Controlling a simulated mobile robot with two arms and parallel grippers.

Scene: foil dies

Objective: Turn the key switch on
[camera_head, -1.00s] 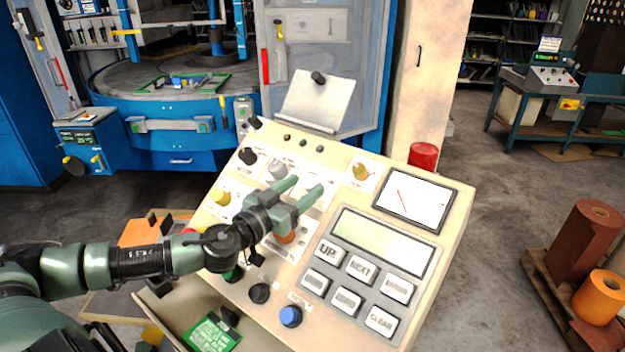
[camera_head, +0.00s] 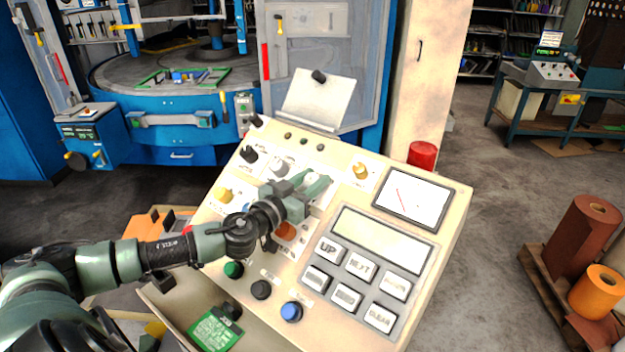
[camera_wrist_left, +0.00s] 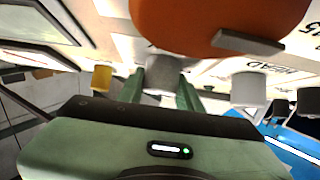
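The sloped cream control panel (camera_head: 345,300) fills the middle of the head view. My left gripper (camera_head: 314,181) is over its upper middle, fingers pointing away from me. In the left wrist view, a pale grey knob (camera_wrist_left: 165,77) stands between the two green fingertips of this gripper (camera_wrist_left: 166,86). The fingers look open, one on each side of the knob; I cannot tell whether they touch it. My gripper hides this knob in the head view. I cannot make out a key or read a label that marks the key switch. My right gripper is not in view.
An orange knob (camera_head: 286,231) sits just below the gripper and looms large in the left wrist view (camera_wrist_left: 215,22). A yellow knob (camera_head: 361,171) is to the right, a grey knob (camera_head: 281,166) to the left. A keypad (camera_head: 360,268) and meter (camera_head: 413,198) are at the right.

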